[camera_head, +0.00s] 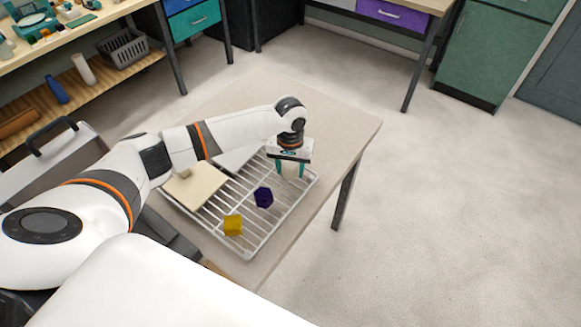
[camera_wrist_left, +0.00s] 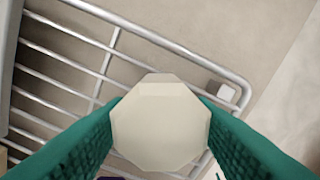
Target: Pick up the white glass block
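The white glass block (camera_wrist_left: 160,125) is a pale, eight-sided piece. In the left wrist view it fills the space between the two teal fingers of my left gripper (camera_wrist_left: 160,130), with no gap showing on either side. In the head view the left gripper (camera_head: 290,171) points straight down at the back right part of the wire rack (camera_head: 246,250), with the white block (camera_head: 290,172) between its fingers. The fingertips are partly hidden behind the block in the wrist view. I cannot tell whether the block touches the rack. My right gripper is not in view.
On the rack, a dark purple block (camera_head: 263,197) and a yellow block (camera_head: 233,225) stand nearer the front. A flat beige board (camera_head: 196,189) lies at the rack's left. The table (camera_head: 340,127) is bare behind and right of the rack.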

